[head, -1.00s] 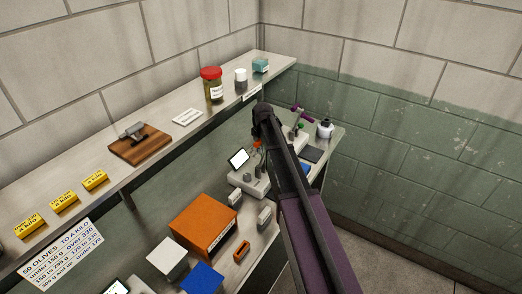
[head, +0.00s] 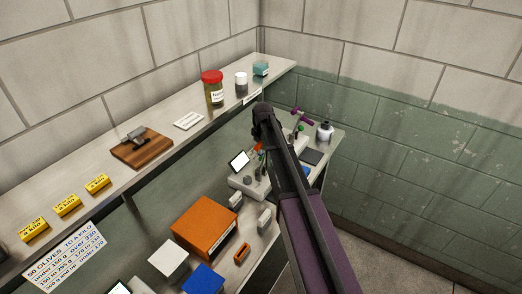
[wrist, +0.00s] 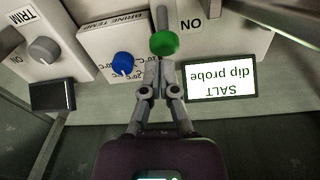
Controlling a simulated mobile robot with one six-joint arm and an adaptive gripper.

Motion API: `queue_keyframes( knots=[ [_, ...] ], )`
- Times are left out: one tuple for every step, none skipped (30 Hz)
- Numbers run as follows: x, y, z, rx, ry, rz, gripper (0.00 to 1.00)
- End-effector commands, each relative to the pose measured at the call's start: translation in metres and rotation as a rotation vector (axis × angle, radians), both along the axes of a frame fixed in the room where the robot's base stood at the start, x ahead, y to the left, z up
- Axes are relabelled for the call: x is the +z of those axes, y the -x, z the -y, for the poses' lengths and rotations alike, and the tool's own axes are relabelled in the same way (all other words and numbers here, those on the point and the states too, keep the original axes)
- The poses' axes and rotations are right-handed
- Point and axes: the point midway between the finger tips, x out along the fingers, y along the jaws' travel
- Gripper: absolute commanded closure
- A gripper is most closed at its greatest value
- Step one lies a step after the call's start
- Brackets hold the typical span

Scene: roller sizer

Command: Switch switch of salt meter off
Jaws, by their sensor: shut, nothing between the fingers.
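The salt meter's screen (wrist: 222,80) reads "SALT dip probe" upside down in the wrist view. Left of it, a lever with a round green knob (wrist: 163,43) sticks out beside an "ON" label; it looks like the switch. My gripper (wrist: 158,68) is shut and empty, its fingertips just below the green knob in the picture. I cannot tell whether they touch it. In the head view a small green knob (head: 300,128) shows beyond my arm, and the arm hides my gripper.
A brine temperature box with a blue knob (wrist: 123,64) and a trim box with a grey knob (wrist: 43,50) stand close on the left in the wrist view. In the head view, an orange box (head: 205,228) stands on the lower bench and an upper shelf (head: 75,215) runs above it.

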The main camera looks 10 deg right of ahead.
Motion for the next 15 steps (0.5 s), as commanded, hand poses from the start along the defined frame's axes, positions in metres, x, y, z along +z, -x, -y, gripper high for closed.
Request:
queue_keyframes(
  knots=[
    [0.004, 0.000, 0.001, -0.001, 0.000, 0.000, 1.00],
    [0.005, 0.000, 0.001, -0.001, 0.000, 0.000, 1.00],
    [0.007, 0.000, 0.001, -0.001, 0.000, 0.000, 1.00],
    [0.009, 0.000, 0.001, -0.001, 0.000, 0.000, 1.00],
    [0.011, 0.001, 0.001, -0.001, 0.000, 0.000, 1.00],
    [0.014, 0.001, 0.001, -0.001, 0.000, 0.000, 1.00],
    [0.016, 0.001, 0.001, -0.001, 0.000, 0.000, 1.00],
    [0.018, 0.001, 0.001, -0.001, 0.000, 0.000, 1.00],
    [0.021, 0.001, 0.001, -0.001, 0.000, 0.000, 1.00],
    [0.024, 0.001, 0.001, -0.001, 0.000, 0.000, 1.00],
    [0.026, 0.001, 0.001, -0.001, 0.000, 0.000, 1.00],
    [0.030, 0.002, 0.001, -0.001, 0.000, 0.000, 1.00],
    [0.032, 0.002, 0.001, -0.001, 0.000, 0.000, 1.00],
    [0.035, 0.002, 0.001, -0.001, 0.000, 0.000, 1.00],
    [0.038, 0.002, 0.001, -0.001, 0.000, 0.000, 1.00]
  ],
)
